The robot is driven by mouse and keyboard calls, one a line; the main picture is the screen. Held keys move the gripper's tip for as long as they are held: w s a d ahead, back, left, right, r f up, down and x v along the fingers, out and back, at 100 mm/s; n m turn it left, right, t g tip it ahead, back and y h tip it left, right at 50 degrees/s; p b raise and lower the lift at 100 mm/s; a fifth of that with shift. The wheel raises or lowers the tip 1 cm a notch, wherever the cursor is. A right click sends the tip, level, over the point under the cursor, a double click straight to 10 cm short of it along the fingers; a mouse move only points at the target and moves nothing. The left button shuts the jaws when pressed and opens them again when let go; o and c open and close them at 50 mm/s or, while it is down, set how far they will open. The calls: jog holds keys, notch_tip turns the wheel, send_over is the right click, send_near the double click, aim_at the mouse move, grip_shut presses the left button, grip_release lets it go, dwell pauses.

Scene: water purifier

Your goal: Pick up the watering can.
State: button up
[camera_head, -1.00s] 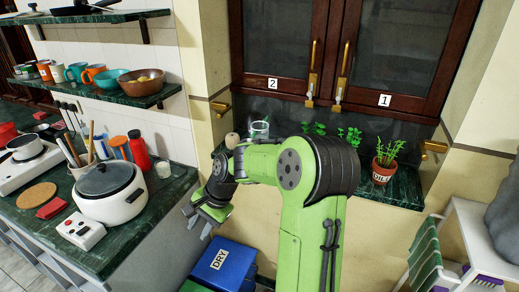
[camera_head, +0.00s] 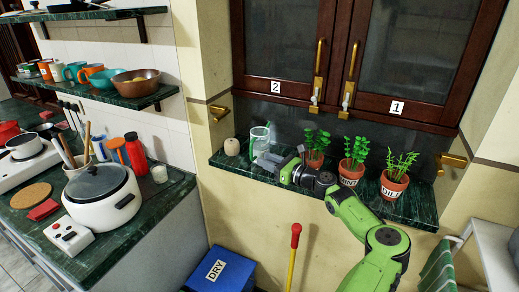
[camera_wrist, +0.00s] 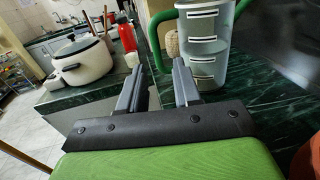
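The watering can (camera_head: 261,134) is a clear container with green parts, standing upright on the dark green marble ledge below the cabinet. In the wrist view its clear, marked body (camera_wrist: 208,45) is just beyond my fingers, with a green curved handle or spout (camera_wrist: 156,38) on its left. My gripper (camera_head: 264,158) is at the can's front in the head view. In the wrist view my gripper (camera_wrist: 158,80) is open, with nothing between its fingers. The green curved part lies ahead of the gap, and the right finger overlaps the can's lower body. Contact cannot be told.
A round beige object (camera_head: 232,147) stands left of the can. Potted herbs, including a dill pot (camera_head: 394,187), stand to its right. Cabinet doors (camera_head: 340,60) rise behind. A blue box (camera_head: 220,270) sits below.

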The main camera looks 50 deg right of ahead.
aim_at(251, 159)
jog(key=w, duration=0.4)
jog(key=w+a+b, duration=0.1)
jog(key=w, duration=0.2)
jog(key=shift+f, duration=0.3)
jog(key=shift+s+r, duration=0.1)
grip_shut()
